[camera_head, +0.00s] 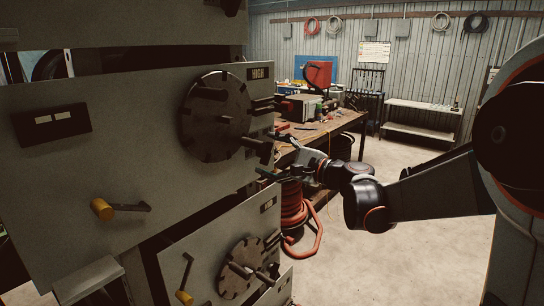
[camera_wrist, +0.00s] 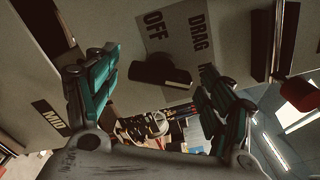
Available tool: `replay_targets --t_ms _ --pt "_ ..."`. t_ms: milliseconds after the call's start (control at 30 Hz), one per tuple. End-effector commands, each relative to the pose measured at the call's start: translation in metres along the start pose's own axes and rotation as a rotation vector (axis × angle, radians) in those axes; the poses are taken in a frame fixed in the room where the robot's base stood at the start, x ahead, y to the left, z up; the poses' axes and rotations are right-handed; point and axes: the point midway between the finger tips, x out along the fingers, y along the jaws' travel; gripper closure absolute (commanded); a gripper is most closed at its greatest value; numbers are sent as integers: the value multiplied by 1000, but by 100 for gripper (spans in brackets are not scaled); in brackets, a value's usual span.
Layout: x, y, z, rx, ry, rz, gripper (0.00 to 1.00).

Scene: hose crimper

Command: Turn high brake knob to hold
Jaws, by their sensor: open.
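In the wrist view, a dark elongated knob (camera_wrist: 160,72) sits on a grey panel beside a label plate (camera_wrist: 178,35) reading OFF and DRAG; the rest of the plate's lettering is hidden by a finger. My gripper (camera_wrist: 155,76) is open, its two teal-padded fingers on either side of the knob in the picture. I cannot tell whether they touch it. In the head view, my gripper (camera_head: 272,172) is by the right edge of the large grey panel (camera_head: 120,110) marked HIGH (camera_head: 257,73). I cannot make out the knob's pointer setting.
The HIGH panel carries a round pegged disc (camera_head: 214,115) and a yellow-handled lever (camera_head: 103,209). A lower panel has a smaller disc (camera_head: 240,270). A MID label (camera_wrist: 50,118) shows in the wrist view. A workbench (camera_head: 345,125) and red hose coil (camera_head: 292,205) stand behind. The floor at right is clear.

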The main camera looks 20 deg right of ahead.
Motion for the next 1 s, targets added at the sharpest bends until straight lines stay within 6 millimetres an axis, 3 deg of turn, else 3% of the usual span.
replay_targets --t_ms 233,700,1000 --pt "-19 -1 -1 0 3 -2 25" --pt "-106 0 -1 0 3 -1 25" --pt "-120 0 0 0 0 0 25"
